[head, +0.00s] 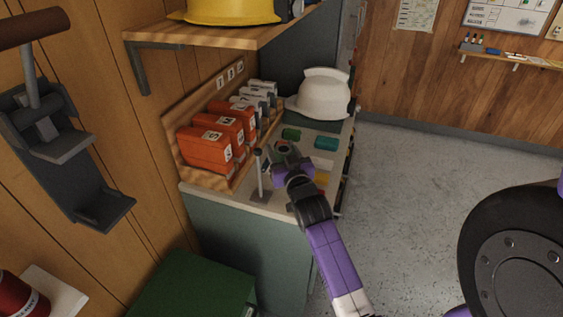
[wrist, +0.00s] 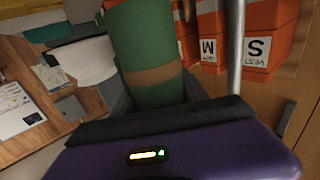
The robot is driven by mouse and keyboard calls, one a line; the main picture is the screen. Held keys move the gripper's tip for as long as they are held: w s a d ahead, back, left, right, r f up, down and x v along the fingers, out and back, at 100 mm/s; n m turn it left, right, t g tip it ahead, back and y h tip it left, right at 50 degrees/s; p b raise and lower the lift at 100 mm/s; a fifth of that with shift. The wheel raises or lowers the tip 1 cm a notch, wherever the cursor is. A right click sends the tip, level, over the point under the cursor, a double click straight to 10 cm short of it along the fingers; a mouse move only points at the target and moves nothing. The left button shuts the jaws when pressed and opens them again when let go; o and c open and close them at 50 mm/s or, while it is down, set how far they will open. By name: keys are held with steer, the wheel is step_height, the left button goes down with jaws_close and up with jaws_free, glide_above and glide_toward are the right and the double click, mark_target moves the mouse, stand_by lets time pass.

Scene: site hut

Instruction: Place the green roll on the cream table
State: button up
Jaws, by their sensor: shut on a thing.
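A green roll with a brown band (wrist: 150,76) fills the upper middle of the wrist view, between the dark fingers of my gripper (wrist: 155,98). My gripper is shut on it. In the head view my gripper (head: 285,162) is over the pale cream top (head: 275,207) of a grey-green cabinet, the only table-like surface of that colour in view. The held roll is hard to make out there, and I cannot tell whether it touches the top. A dark green piece (head: 291,134) shows just beyond my gripper.
A grey post with a dark knob (head: 260,178) stands left of my gripper. A white helmet (head: 320,95) sits at the far end. A teal piece (head: 326,143) lies right of my gripper. A shelf (head: 225,40) overhangs the back left.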

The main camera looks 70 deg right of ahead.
steer(key=shift+f, duration=2.45)
steer(key=shift+f+b, duration=0.15)
steer(key=shift+b, duration=0.15)
steer(key=o, duration=1.5)
steer(key=shift+c, duration=0.2)
